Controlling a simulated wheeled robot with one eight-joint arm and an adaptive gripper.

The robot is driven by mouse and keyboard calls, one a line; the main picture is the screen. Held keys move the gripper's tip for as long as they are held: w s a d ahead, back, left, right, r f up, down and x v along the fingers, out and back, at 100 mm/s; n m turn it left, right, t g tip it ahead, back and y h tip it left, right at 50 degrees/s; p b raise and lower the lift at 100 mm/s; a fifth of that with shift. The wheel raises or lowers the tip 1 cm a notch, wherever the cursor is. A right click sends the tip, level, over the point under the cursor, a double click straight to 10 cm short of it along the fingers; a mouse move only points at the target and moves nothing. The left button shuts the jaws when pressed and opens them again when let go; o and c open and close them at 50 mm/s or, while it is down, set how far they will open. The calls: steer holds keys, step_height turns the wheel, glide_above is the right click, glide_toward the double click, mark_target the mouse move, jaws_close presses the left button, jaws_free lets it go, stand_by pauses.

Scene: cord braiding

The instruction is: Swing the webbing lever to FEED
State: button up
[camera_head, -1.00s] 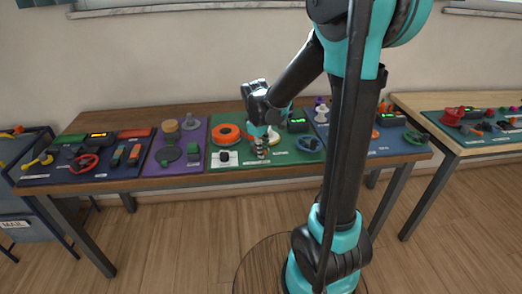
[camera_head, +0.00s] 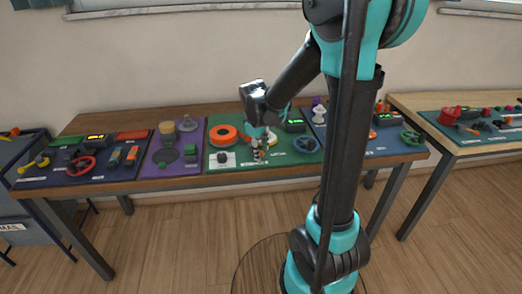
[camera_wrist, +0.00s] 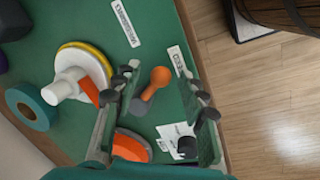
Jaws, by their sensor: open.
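The webbing lever, an orange arm with a round knob (camera_wrist: 160,76) on a grey pivot, stands on the green panel (camera_wrist: 60,22) in the wrist view. A white label reading FEED (camera_wrist: 179,62) lies just beyond the knob, near the panel's edge. My gripper (camera_wrist: 158,82) is open, one finger on each side of the lever; I cannot tell whether either touches it. In the head view my gripper (camera_head: 258,152) points down over the front of the green panel (camera_head: 236,166), and the lever is hidden behind it.
An orange spool (camera_head: 227,134) and a white yellow-rimmed disc (camera_wrist: 84,68) stand close by. A dark knob on a white plate (camera_wrist: 168,134) is beside my right finger. Other panels flank the green one.

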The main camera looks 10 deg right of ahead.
step_height(320, 180, up, 12)
steer(key=s+a, duration=0.1)
steer(key=shift+s+a, duration=0.2)
steer(key=shift+s, duration=0.2)
steer(key=shift+f, duration=0.1)
